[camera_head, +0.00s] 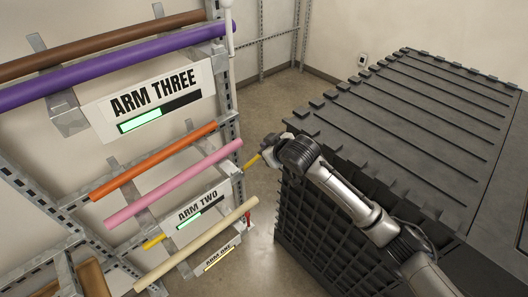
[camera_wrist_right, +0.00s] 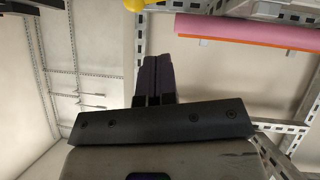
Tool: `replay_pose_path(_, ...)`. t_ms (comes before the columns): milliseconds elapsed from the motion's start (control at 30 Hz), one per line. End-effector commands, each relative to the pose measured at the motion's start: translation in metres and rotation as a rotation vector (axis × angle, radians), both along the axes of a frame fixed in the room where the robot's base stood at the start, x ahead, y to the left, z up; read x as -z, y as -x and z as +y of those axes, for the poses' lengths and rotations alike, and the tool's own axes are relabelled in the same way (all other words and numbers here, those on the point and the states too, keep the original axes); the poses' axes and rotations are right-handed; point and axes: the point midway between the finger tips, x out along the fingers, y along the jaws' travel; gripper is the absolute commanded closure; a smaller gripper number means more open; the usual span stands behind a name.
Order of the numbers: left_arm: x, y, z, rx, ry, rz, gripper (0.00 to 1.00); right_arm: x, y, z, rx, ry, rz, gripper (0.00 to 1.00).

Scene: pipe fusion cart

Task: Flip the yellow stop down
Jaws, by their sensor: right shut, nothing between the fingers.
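The yellow stop (camera_head: 252,161) shows in the head view as a short yellow bar at the outer end of the arm labelled ARM TWO, slanting up to the right. My right gripper (camera_head: 268,152) is beside its upper end; I cannot tell whether they touch. In the right wrist view the closed fingers (camera_wrist_right: 157,75) have nothing between them. A rounded yellow end (camera_wrist_right: 134,4), probably the stop, is cut off by the top edge there, apart from the fingers. My left gripper is not in view.
The ARM TWO rack arm (camera_head: 229,187) carries a pink pipe (camera_head: 172,185) and an orange pipe (camera_head: 150,163). A cream pipe (camera_head: 196,246) lies below, a purple pipe (camera_head: 110,66) above. A large dark ribbed crate (camera_head: 405,110) stands right; bare floor (camera_head: 262,110) lies between.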

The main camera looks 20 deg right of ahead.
Motion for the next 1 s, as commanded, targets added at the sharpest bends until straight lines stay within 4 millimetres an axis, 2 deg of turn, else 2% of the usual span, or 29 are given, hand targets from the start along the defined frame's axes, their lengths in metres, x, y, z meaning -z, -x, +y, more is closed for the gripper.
replay_pose_path(167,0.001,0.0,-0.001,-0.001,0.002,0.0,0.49,0.015,-0.024,0.006,0.001,0.0,0.001,1.0)
replay_pose_path(300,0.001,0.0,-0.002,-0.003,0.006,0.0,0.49,0.034,-0.027,0.002,0.0,0.003,0.002,1.0)
replay_pose_path(500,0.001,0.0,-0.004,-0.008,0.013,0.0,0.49,0.049,-0.032,0.0,-0.001,0.002,0.001,1.0)
replay_pose_path(1000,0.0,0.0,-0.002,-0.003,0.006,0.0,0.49,0.053,-0.032,-0.002,0.0,0.0,0.001,1.0)
